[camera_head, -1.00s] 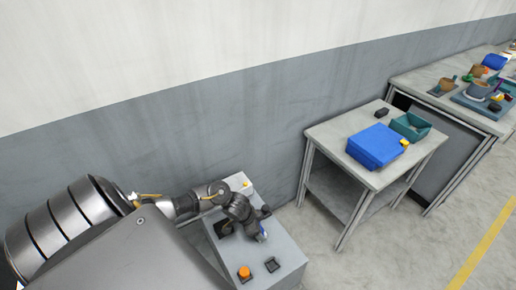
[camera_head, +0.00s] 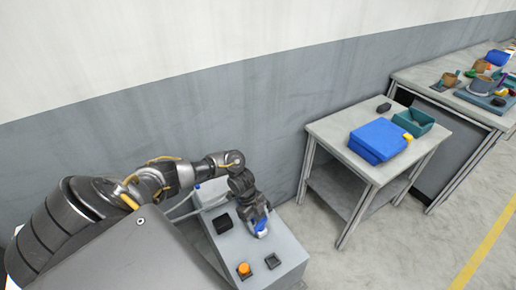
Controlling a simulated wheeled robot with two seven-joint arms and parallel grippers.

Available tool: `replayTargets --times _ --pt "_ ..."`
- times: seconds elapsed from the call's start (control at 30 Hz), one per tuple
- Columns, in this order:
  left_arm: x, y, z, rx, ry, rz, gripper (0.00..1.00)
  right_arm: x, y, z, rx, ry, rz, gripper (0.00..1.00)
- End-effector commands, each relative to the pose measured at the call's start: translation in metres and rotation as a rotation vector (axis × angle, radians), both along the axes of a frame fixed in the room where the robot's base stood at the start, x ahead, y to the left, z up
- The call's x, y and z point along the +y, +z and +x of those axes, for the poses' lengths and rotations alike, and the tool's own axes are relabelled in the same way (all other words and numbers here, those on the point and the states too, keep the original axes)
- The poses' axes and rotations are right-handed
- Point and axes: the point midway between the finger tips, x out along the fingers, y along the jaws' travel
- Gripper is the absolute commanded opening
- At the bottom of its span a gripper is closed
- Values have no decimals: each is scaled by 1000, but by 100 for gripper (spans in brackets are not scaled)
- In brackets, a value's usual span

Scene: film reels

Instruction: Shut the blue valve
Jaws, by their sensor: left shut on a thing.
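The blue valve (camera_head: 262,230) is a small blue piece on the top of a grey box (camera_head: 286,247), low in the middle of the head view. My left gripper (camera_head: 257,219) reaches down to it from above and is shut on it. The fingers and wrist cover much of the valve, so its handle angle is hard to tell. My right gripper is not in view.
The box also carries an orange knob (camera_head: 244,269), a small dark square fitting (camera_head: 273,261) and a black recessed fitting (camera_head: 222,223). To the right, a small table (camera_head: 330,130) holds a blue case (camera_head: 378,139) and a teal bin (camera_head: 418,123). Open floor lies in front of it.

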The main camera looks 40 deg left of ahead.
Motion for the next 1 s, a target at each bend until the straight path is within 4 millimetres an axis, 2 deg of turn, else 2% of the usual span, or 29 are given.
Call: replayTargets --times 0.1,0.4,1.0 --pt "1 -4 3 -3 -95 2 45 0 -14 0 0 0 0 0" --pt "0 -2 4 -1 -278 2 45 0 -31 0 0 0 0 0" --pt "0 0 4 -1 -368 2 45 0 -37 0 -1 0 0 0"
